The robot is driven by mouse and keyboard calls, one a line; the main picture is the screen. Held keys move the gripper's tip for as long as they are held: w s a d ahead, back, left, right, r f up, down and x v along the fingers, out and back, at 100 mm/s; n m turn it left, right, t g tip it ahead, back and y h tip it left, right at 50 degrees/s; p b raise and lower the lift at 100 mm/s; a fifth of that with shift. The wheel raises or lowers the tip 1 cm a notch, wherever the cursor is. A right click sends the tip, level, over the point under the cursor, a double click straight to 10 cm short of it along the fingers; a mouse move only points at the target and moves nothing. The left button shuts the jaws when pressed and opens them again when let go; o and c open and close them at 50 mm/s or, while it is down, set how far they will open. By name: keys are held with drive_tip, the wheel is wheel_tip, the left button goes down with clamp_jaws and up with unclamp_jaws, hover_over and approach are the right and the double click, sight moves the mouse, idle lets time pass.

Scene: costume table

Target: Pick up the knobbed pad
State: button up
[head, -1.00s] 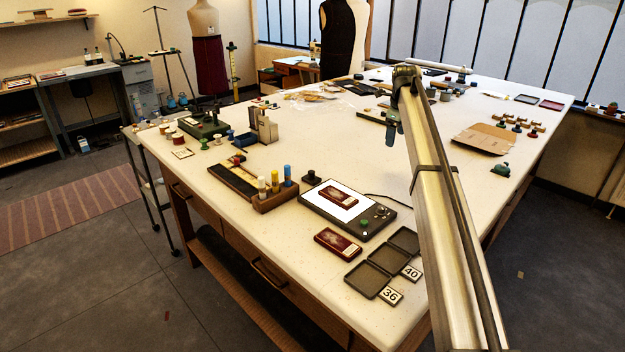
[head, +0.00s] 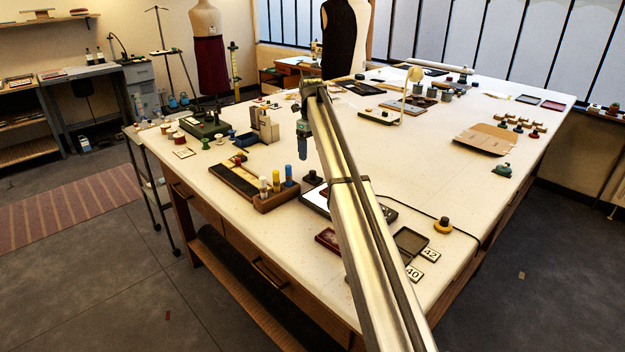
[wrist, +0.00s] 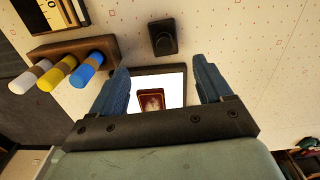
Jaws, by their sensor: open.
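The knobbed pad looks to be the small black square block with a round knob on top (head: 312,177), standing on the white table by the far left corner of the light panel. In the wrist view the pad (wrist: 163,37) lies beyond my fingertips, roughly midway between them sideways. My gripper (head: 303,146) is open and empty, its blue fingers pointing down above the table, left of the arm's long link. In the wrist view the fingers of my gripper (wrist: 161,72) stand wide apart over the light panel's edge. Nothing hides the pad there.
A wooden holder (head: 274,198) with white, yellow and blue capped sticks stands close left of the pad. The light panel (wrist: 176,77) bears a dark red box (wrist: 152,101). My arm hides much of the panel in the head view.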

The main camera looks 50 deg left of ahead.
sight(313, 171)
wheel_tip(313, 171, down, 5)
drive_tip(key=shift+r, duration=0.2)
drive_tip(key=shift+w+a+f, duration=0.1)
drive_tip(key=shift+w+f, duration=0.1)
drive_tip(key=shift+f, duration=1.15)
drive_tip(key=shift+w+f, duration=0.15)
drive_tip(key=shift+f, duration=1.2)
drive_tip(key=shift+c, duration=0.3)
drive_tip(key=c, duration=1.1)
